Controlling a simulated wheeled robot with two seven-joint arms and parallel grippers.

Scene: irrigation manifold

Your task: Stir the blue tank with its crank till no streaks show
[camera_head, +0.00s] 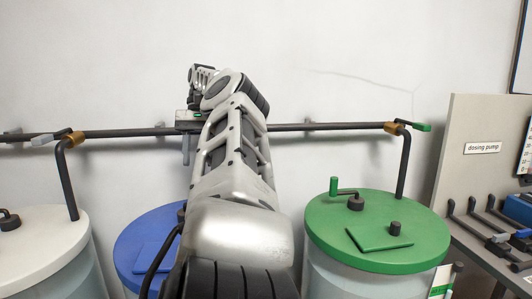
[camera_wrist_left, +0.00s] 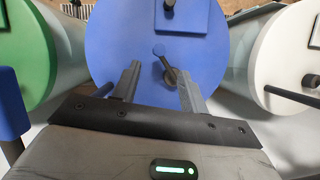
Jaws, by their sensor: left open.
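The blue tank's lid (camera_head: 137,246) is left of centre in the head view, largely covered by my left arm. In the left wrist view the blue lid (camera_wrist_left: 110,35) fills the middle. Its crank (camera_wrist_left: 165,63) has a round blue handle, a short dark arm and a dark hub. My left gripper (camera_wrist_left: 158,70) is open, with one finger on each side of the crank in the picture; I see no contact and cannot judge the height gap. In the head view this gripper (camera_head: 186,150) points down by the wall pipe. The tank's contents and any streaks are hidden. My right gripper is not in view.
A white-lidded tank (camera_head: 40,238) stands left and a green-lidded tank (camera_head: 345,215) right. A dark pipe (camera_head: 320,127) runs along the wall, with bent drop pipes and valve levers. A dosing pump panel (camera_head: 470,175) is far right. A blue hatch (camera_wrist_left: 190,15) lies beside the crank.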

